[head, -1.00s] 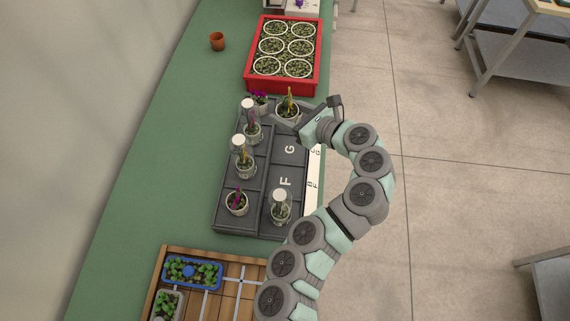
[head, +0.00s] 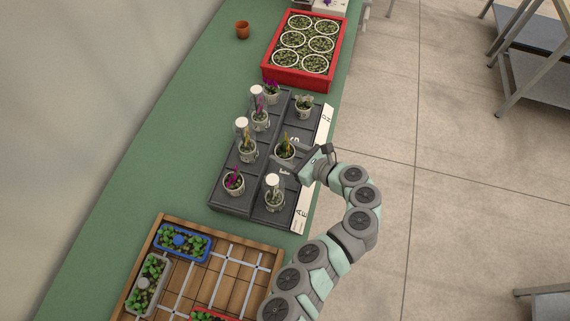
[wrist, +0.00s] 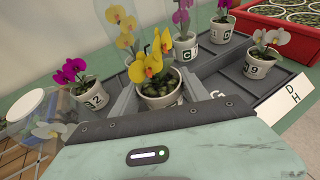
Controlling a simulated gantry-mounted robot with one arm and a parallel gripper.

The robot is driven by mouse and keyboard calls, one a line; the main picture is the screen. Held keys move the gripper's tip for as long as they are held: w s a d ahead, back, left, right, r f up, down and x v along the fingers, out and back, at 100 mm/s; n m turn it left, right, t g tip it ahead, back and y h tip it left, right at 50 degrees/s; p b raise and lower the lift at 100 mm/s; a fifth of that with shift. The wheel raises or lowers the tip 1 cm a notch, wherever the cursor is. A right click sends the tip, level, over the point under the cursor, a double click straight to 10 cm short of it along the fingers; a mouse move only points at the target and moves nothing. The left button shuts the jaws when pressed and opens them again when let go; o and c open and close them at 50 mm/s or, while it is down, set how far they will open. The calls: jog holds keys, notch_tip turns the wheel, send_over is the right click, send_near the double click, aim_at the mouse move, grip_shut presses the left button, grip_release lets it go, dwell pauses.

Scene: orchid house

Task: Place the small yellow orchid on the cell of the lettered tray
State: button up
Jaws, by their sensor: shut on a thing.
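The small yellow orchid (wrist: 153,62), in a white pot (wrist: 160,92), is between the jaws of my gripper (wrist: 161,88), which is shut on the pot. In the head view the potted orchid (head: 285,150) is over the right column of the dark grey lettered tray (head: 236,208), around cells F and G. My gripper (head: 294,158) reaches it from the right. The letter F shows just in front of the pot; a G shows partly in the wrist view. I cannot tell whether the pot touches the tray.
A white orchid (head: 304,105) stands in the far right cell. A glass-covered plant (head: 274,197) stands front right. The left column holds a magenta orchid (head: 233,183), two covered plants (head: 247,148) and a purple one (head: 271,90). A red crate (head: 297,78) lies beyond, a wooden tray (head: 262,254) nearer.

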jog(key=shift+f+b, duration=0.35)
jog(key=shift+f, duration=3.05)
jog(key=shift+f, duration=0.1)
jog(key=o, duration=1.5)
jog(key=shift+d, duration=0.2)
jog(key=v, duration=1.1)
jog(key=shift+s+d+r, duration=0.2)
jog(key=shift+s+r, duration=0.05)
jog(key=shift+s, duration=0.05)
